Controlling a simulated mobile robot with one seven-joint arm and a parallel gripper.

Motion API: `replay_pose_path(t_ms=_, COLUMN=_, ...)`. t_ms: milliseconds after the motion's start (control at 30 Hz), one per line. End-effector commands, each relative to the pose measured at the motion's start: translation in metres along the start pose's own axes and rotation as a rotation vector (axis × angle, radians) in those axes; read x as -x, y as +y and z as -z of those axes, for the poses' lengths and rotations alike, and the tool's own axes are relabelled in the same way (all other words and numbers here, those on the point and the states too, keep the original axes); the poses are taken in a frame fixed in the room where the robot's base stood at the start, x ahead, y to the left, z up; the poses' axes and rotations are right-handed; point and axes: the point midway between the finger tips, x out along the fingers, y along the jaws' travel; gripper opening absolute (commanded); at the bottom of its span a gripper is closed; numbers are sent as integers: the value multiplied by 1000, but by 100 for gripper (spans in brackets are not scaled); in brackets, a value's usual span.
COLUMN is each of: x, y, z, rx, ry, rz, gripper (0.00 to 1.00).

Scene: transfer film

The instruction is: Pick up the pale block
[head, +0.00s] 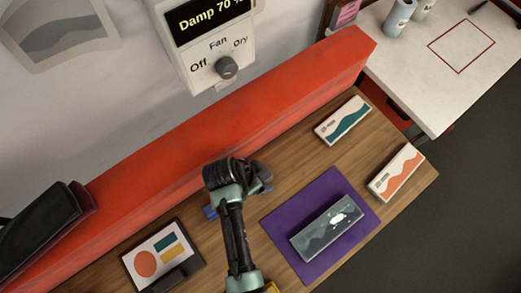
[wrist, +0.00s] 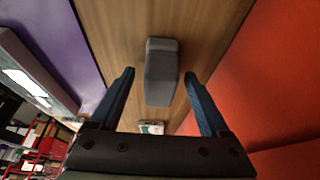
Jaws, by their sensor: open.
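The pale block (wrist: 161,82) is a plain grey block on the wooden table. In the wrist view it lies ahead of my gripper (wrist: 159,73), centred between the two blue fingers. The fingers are apart, and a gap shows on each side of the block. In the head view my gripper (head: 238,198) is over the table between the red wall and the purple mat. My arm and gripper hide most of what is beneath them there, so I cannot clearly make out the block.
The purple mat (head: 275,225) holds a dark grey film box (head: 325,232). A teal-marked box (head: 342,120) and an orange-marked box (head: 396,172) lie to the right. A picture card (head: 160,255) lies at lower left. The red wall (head: 190,150) runs along the table's back.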

Motion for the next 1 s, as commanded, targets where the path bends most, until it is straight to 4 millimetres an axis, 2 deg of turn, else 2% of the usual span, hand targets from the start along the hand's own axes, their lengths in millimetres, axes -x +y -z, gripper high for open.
replay_pose_path(t_ms=167, x=0, y=0, z=0, rx=-1, ry=0, rz=0, gripper=78)
replay_pose_path(t_ms=600, x=0, y=0, z=0, rx=0, ry=0, rz=-1, gripper=0)
replay_pose_path(t_ms=867, x=1, y=0, z=0, rx=0, ry=0, rz=0, gripper=0)
replay_pose_path(t_ms=1000, x=8, y=0, z=4, rx=-1, ry=1, rz=1, gripper=0)
